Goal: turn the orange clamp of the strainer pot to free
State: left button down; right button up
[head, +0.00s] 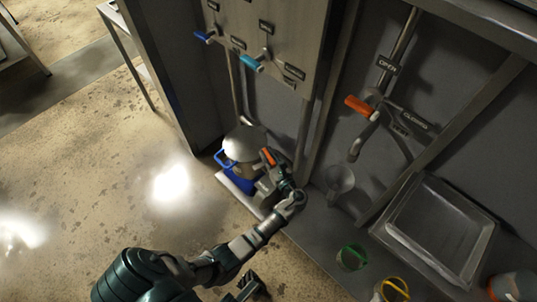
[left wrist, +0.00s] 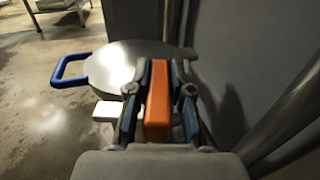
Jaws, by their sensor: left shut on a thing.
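The strainer pot stands low beside the panel, with a domed steel lid (head: 245,142), a blue body (head: 238,182) and a blue loop handle (head: 222,158) on its left. The orange clamp (head: 268,156) is at the lid's right edge. My left gripper (head: 274,172) reaches it from below. In the left wrist view the orange clamp (left wrist: 158,105) lies between the two fingers of my left gripper (left wrist: 160,88), which is shut on it. The lid (left wrist: 115,65) is behind it, seated flat. A dark part at the bottom of the head view may be my right gripper; its fingers are unclear.
Blue (head: 203,36) and teal (head: 251,63) valve handles are on the panel above. A steel tray (head: 443,225), a green-rimmed bucket (head: 351,257) and a yellow-handled bucket (head: 392,290) stand right. Floor at left is clear.

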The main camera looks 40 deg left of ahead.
pick_arm(q)
jog(key=shift+s+f+g, duration=0.15)
jog(key=shift+f+g, duration=0.05)
jog(key=shift+g, duration=0.1)
jog(key=c, duration=1)
grip_release()
jog(key=shift+c, duration=0.2)
jog(key=shift+a, duration=0.1)
jog(key=shift+r, duration=0.1)
jog(key=v, duration=1.2)
jog(key=shift+f, duration=0.2)
